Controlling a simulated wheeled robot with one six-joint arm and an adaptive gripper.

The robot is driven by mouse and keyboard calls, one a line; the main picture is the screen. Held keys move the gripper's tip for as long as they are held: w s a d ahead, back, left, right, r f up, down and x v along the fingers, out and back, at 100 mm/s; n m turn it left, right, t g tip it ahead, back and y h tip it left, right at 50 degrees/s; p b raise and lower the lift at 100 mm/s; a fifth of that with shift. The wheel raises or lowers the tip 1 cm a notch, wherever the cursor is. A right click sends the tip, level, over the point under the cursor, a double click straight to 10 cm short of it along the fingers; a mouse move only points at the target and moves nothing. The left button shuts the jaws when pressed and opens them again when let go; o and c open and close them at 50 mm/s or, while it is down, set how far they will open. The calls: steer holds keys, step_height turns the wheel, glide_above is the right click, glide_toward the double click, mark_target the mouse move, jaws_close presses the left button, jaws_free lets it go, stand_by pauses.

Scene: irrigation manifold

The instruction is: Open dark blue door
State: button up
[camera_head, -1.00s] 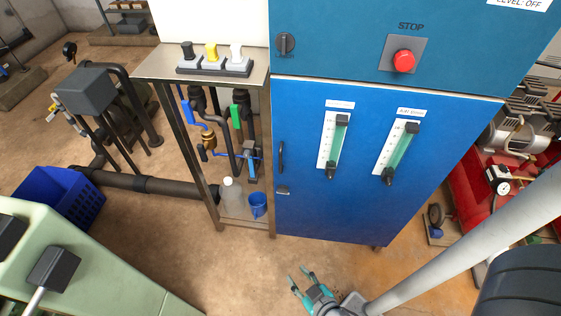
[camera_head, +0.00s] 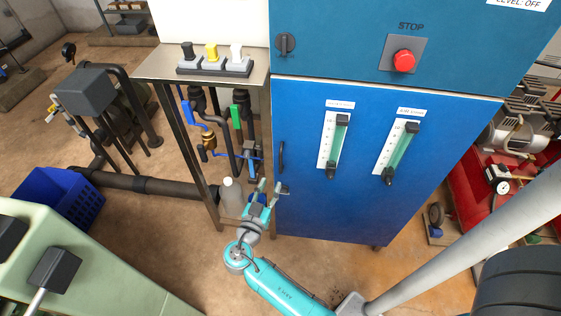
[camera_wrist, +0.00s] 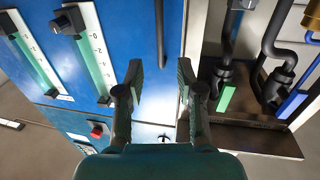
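The dark blue door (camera_head: 310,190) is the cabinet's lower front and appears shut. Its black vertical handle (camera_head: 281,157) is near the door's left edge, with a small latch (camera_head: 283,189) below it. In the wrist view the picture is turned over; the handle (camera_wrist: 160,35) shows beyond and between my fingers. My gripper (camera_head: 270,187) is open and empty, in front of the door's lower left edge, below the handle. Both fingers show apart in the wrist view (camera_wrist: 158,85). It does not appear to touch the handle.
A metal stand (camera_head: 147,64) with pipes and valves adjoins the cabinet's left side. A white bottle (camera_head: 231,197) stands on its low shelf; my gripper partly hides a blue cup. A red stop button (camera_head: 404,60) is above the door.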

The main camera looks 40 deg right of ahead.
mark_target(280, 163)
steer(key=x, duration=1.1)
jaws_close()
